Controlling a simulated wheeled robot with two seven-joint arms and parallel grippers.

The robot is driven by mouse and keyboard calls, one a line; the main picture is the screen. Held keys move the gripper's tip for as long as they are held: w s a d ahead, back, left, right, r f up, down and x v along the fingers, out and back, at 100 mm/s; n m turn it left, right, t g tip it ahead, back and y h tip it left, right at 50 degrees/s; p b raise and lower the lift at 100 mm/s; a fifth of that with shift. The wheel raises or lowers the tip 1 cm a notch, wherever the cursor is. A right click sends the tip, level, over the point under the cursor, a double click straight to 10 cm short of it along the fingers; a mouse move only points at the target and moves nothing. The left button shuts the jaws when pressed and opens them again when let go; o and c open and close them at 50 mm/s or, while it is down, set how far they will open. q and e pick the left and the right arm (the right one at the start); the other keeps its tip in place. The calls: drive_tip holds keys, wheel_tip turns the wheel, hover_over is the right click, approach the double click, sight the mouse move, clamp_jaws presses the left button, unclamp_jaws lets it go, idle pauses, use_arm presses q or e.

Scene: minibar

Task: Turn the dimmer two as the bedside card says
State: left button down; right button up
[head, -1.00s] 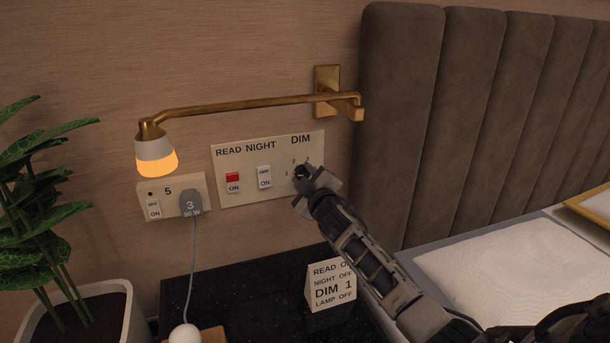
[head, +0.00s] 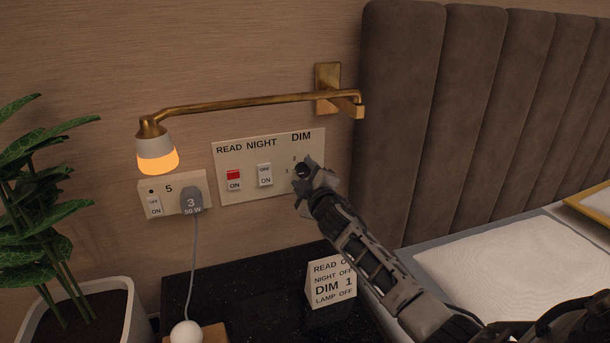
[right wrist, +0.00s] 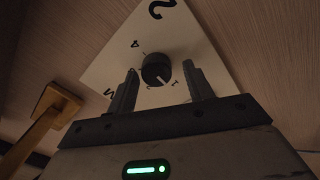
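The wall panel (head: 225,195) carries a READ switch (head: 233,180), a NIGHT switch (head: 265,175) and, under DIM, a dark round dimmer knob (head: 302,171). My right gripper (head: 311,176) is at the knob. In the right wrist view the knob (right wrist: 156,69) shows between the two spread fingertips (right wrist: 160,82), with a gap on each side. A pale pointer line on the knob points towards the mark that looks like 1. The bedside card (head: 331,285) stands upright and reads DIM 1, NIGHT OFF and LAMP OFF; its READ line is partly hidden. My left gripper is out of view.
A brass wall lamp (head: 240,103) with a glowing orange shade reaches across above the panel. A socket plate (head: 172,207) with a grey plug (head: 192,201) and cord is left of it. A padded headboard (head: 400,120) stands right; a plant (head: 45,220) stands left.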

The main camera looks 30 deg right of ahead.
drive_tip(key=shift+r, duration=0.1)
drive_tip(key=shift+s, duration=0.1)
drive_tip(key=shift+s, duration=0.3)
use_arm(q)
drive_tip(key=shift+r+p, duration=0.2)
drive_tip(key=shift+p, duration=0.35)
use_arm(e)
drive_tip(key=v, duration=1.5)
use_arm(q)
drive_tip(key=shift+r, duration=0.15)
use_arm(e)
drive_tip(key=shift+a, duration=0.15)
